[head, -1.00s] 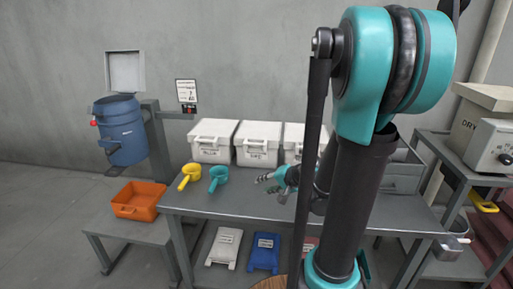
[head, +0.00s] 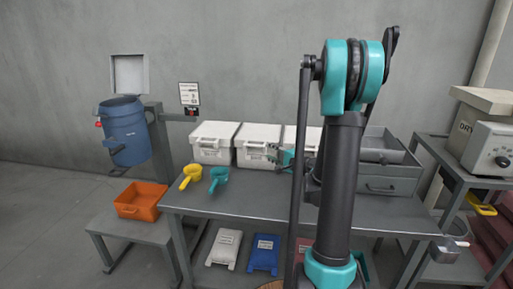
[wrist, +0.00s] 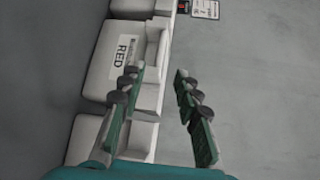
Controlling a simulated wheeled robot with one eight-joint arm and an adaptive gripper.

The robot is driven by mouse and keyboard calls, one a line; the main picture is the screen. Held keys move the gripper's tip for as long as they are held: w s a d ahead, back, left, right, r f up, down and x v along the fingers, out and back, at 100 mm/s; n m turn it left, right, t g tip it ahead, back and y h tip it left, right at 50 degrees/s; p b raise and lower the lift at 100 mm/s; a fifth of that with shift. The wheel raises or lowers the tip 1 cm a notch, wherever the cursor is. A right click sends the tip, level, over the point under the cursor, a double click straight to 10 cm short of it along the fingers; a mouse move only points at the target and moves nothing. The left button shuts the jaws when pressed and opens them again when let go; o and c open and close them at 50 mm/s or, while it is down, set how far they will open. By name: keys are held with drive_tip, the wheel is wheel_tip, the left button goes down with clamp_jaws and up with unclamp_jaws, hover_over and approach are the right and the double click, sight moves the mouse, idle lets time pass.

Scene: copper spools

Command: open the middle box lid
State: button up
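Three white lidded boxes stand in a row at the back of the table. The middle box (head: 256,142) has its lid down. In the wrist view a white box labelled RED (wrist: 96,68), with others on both sides of it, appears to be this middle one. Its pale handle bar (wrist: 157,58) runs along its front edge. My gripper (head: 271,153) is in front of the middle box's right side. In the wrist view my gripper (wrist: 156,74) is open and empty, its left finger overlapping the box front. I cannot tell whether it touches.
The left box (head: 212,143) is closed; the right box (head: 290,135) is partly hidden by my arm. A yellow scoop (head: 188,175) and a teal scoop (head: 217,177) lie at the table's left. A grey drawer unit (head: 392,181) stands right. The table front (head: 250,198) is clear.

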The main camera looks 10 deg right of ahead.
sight(258, 146)
drive_tip(key=x, duration=1)
drive_tip(key=shift+w+a, duration=0.2)
drive_tip(key=shift+w, duration=0.15)
drive_tip(key=shift+c, duration=0.2)
clamp_jaws()
